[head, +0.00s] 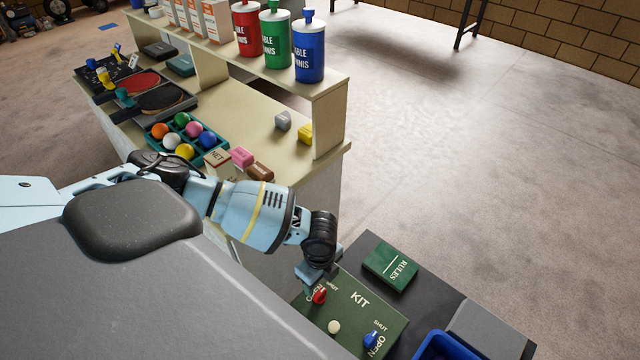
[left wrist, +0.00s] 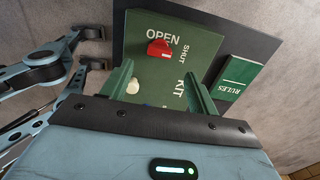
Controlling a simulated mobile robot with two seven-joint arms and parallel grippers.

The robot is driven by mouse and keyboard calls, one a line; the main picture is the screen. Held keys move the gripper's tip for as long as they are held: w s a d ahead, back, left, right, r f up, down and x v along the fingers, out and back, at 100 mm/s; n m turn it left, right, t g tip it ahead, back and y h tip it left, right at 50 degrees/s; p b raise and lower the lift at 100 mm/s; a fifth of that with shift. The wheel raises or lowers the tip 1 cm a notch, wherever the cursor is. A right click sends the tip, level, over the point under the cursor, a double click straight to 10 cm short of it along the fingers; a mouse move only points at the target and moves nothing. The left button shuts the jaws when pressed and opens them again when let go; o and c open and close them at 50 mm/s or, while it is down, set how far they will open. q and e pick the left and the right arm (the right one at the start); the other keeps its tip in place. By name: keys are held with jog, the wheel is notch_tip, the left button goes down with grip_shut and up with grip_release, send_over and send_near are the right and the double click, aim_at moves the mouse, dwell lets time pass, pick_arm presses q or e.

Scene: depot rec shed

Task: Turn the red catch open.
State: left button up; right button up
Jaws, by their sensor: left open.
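The green kit box (head: 358,300) lies on a dark surface at the lower right of the head view. The red catch (head: 320,295) is on its lid, between the words OPEN and SHUT. In the left wrist view the red catch (left wrist: 159,48) sits just below OPEN, with SHUT to its right; I cannot tell exactly where it points. My left gripper (head: 315,275) is just above and beside the red catch, apart from it. In the left wrist view its fingers (left wrist: 158,82) are spread with nothing between them. My right gripper is not in view.
The lid also has a cream knob (head: 334,327) and a blue catch (head: 372,340) with its own OPEN and SHUT marks. A green RULES book (head: 390,263) lies beside the box. A blue bin (head: 445,347) stands at the right. Shelves with cans and balls stand behind my arm.

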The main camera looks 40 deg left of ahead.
aim_at(320, 293)
pick_arm(q)
notch_tip(320, 293, down, 7)
jog(key=shift+f+b, duration=0.1)
jog(key=shift+b, duration=0.55)
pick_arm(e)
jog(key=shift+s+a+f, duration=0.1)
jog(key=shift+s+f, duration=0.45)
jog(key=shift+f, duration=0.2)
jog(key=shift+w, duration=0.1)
pick_arm(q)
jog(key=shift+c, duration=0.6)
jog(key=c, duration=0.9)
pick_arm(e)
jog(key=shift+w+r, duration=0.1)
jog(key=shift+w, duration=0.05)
